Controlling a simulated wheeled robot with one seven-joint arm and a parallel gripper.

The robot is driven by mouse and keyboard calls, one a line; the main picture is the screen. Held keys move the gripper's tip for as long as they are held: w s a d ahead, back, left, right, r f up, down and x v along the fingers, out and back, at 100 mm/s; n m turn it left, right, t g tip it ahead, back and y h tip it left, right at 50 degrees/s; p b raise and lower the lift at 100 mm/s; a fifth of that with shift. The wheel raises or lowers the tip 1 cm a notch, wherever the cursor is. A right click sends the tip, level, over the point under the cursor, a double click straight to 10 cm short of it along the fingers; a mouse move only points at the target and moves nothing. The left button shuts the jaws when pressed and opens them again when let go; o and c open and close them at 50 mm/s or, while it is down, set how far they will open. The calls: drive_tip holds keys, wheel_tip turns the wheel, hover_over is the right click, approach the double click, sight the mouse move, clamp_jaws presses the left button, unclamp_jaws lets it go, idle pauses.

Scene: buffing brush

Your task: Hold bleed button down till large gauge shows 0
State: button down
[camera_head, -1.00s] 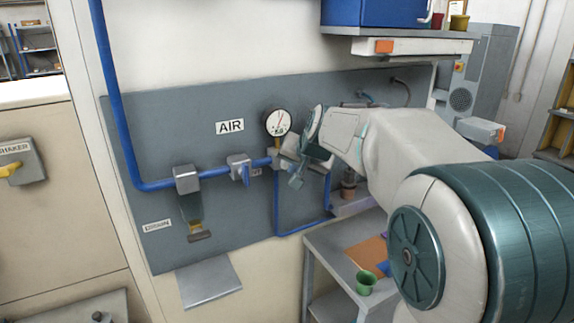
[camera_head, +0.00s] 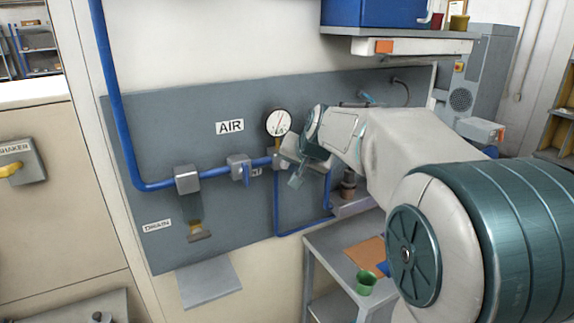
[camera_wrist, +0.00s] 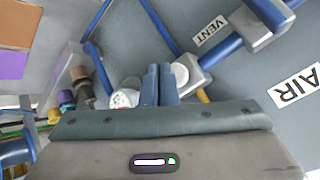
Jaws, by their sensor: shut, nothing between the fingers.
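The large gauge (camera_head: 278,122), a white dial with a dark rim, stands above the blue pipe, right of the AIR label. Its reading is too small to tell. My gripper (camera_head: 296,181) is just below and right of it, in front of the panel. In the wrist view, the gripper's fingers (camera_wrist: 158,84) are together and empty. A pale round face (camera_wrist: 180,74) on a grey fitting is close beside the fingertips; it may be the bleed button, and contact cannot be told. A smaller dial (camera_wrist: 125,98) is partly hidden behind the gripper's body.
The grey panel (camera_head: 222,185) carries a blue valve handle (camera_head: 246,175), a VENT label (camera_wrist: 209,30) and a drain fitting (camera_head: 195,210). A shelf (camera_head: 400,33) overhangs above my arm. A small table with a green cup (camera_head: 366,282) stands below.

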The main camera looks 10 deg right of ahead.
drive_tip(key=shift+w+a, duration=0.1)
drive_tip(key=shift+w, duration=0.25)
drive_tip(key=shift+w+a, duration=0.15)
drive_tip(key=shift+w, duration=0.3)
idle(0.7)
drive_tip(key=shift+s, duration=0.15)
idle(3.5)
drive_tip(key=shift+s+d+b, duration=0.3)
drive_tip(key=shift+s+b, duration=0.05)
drive_tip(key=shift+s, duration=0.35)
drive_tip(key=shift+s+d+b, duration=0.25)
drive_tip(key=shift+s+b, duration=0.15)
drive_tip(key=shift+s, duration=0.4)
drive_tip(key=shift+s+d+b, duration=0.25)
drive_tip(key=shift+s+b, duration=0.15)
drive_tip(key=shift+s, duration=0.4)
drive_tip(key=shift+s+d+b, duration=0.25)
drive_tip(key=shift+s+b, duration=0.15)
drive_tip(key=shift+s, duration=0.4)
